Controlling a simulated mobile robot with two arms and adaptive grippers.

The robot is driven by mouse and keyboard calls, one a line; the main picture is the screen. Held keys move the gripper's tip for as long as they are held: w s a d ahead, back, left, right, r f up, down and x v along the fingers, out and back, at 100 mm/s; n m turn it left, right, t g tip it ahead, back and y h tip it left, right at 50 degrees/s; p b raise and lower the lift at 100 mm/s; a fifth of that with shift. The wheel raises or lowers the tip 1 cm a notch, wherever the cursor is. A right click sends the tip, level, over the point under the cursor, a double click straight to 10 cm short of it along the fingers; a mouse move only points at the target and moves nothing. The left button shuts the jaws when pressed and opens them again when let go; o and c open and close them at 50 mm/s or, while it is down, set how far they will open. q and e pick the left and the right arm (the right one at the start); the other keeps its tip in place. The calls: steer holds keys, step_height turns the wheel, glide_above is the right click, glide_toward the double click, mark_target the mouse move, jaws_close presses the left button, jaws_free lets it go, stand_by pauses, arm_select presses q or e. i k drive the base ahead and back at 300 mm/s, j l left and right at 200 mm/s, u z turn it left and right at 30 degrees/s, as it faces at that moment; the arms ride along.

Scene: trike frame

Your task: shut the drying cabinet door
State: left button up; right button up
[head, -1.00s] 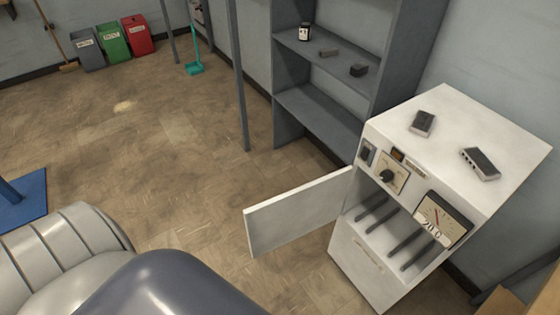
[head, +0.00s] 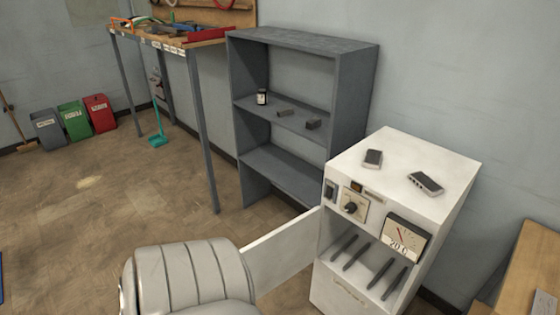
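The white drying cabinet (head: 345,292) stands at the right with its control panel and dial facing front left. Its door (head: 280,252) is open and swung out to the left. The open compartment shows several dark bars inside. Neither of my grippers is in view, so contact with the door cannot be seen.
A wooden surface (head: 530,275) is at the lower right.

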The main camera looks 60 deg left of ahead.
mark_target(271, 260)
steer(key=j+z, duration=0.1)
steer(key=j, duration=0.3)
steer(key=k+j, duration=0.15)
steer(key=j, duration=0.25)
steer(key=j+z, duration=0.15)
steer(key=j, duration=0.2)
steer(key=k+j+z, duration=0.1)
steer(key=j, duration=0.3)
steer(key=k+j+z, duration=0.1)
steer(key=j, duration=0.25)
steer(key=k+j, duration=0.1)
steer(key=j, duration=0.25)
steer(key=k+j, duration=0.1)
steer(key=j, duration=0.3)
steer(key=k+j, duration=0.15)
steer(key=j, duration=0.2)
steer(key=k+j, duration=0.1)
steer(key=j, duration=0.3)
steer(key=k+j, duration=0.1)
steer(key=j, duration=0.25)
